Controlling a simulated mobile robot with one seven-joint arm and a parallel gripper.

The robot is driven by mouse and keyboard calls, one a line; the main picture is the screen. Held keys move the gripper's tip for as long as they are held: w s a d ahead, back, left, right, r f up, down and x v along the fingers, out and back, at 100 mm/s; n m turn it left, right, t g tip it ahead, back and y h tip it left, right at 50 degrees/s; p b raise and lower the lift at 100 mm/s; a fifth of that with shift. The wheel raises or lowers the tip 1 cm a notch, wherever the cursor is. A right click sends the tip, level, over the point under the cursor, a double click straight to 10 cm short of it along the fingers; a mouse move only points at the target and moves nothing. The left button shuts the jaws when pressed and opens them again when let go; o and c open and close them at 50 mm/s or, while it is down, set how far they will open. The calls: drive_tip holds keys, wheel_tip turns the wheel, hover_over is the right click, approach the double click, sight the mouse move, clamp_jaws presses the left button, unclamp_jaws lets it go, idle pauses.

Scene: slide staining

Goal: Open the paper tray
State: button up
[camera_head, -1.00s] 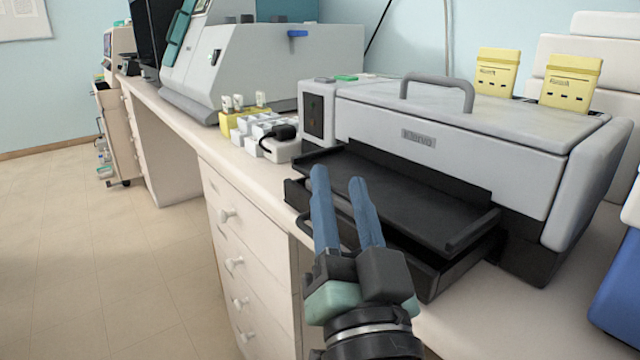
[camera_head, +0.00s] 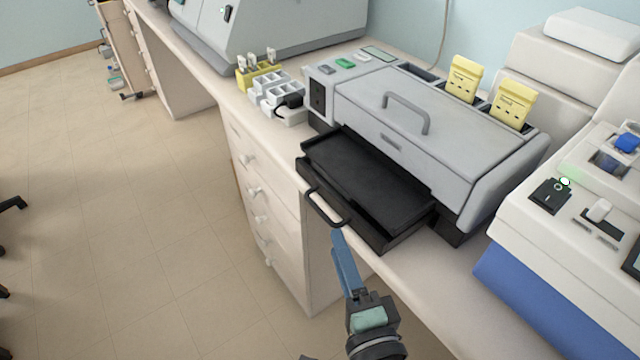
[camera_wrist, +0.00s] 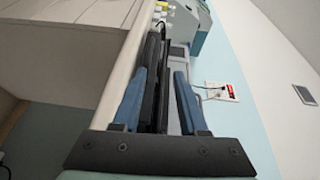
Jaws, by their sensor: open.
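The black paper tray (camera_head: 385,232) juts out from the front of the grey printer (camera_head: 440,145), over the counter edge. Its dark handle (camera_head: 327,209) is a bar on the tray's front side. An upper black tray plate (camera_head: 365,175) lies above it. My gripper (camera_head: 338,240) is just in front of the tray and close to the handle's near end; I cannot tell whether it touches. In the wrist view, my gripper (camera_wrist: 158,95) has its blue fingers apart, with the dark tray edge (camera_wrist: 152,85) showing between and beyond them.
A white counter (camera_head: 430,285) carries the printer, with drawers (camera_head: 265,205) below. A white and blue machine (camera_head: 560,260) stands at right. White and yellow racks (camera_head: 275,90) sit left of the printer.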

sight(322, 212)
drive_tip(key=w+a+m+p, duration=0.1)
drive_tip(key=w, duration=0.2)
drive_tip(key=w+f+p, duration=0.1)
drive_tip(key=w, duration=0.2)
drive_tip(key=w+a+f+m+p, duration=0.1)
drive_tip(key=w, duration=0.2)
drive_tip(key=shift+w+a+f+m+g, duration=0.1)
drive_tip(key=shift+w+a+m+g, duration=0.2)
drive_tip(key=shift+c, duration=0.3)
clamp_jaws()
drive_tip(key=shift+p, duration=0.3)
idle(1.0)
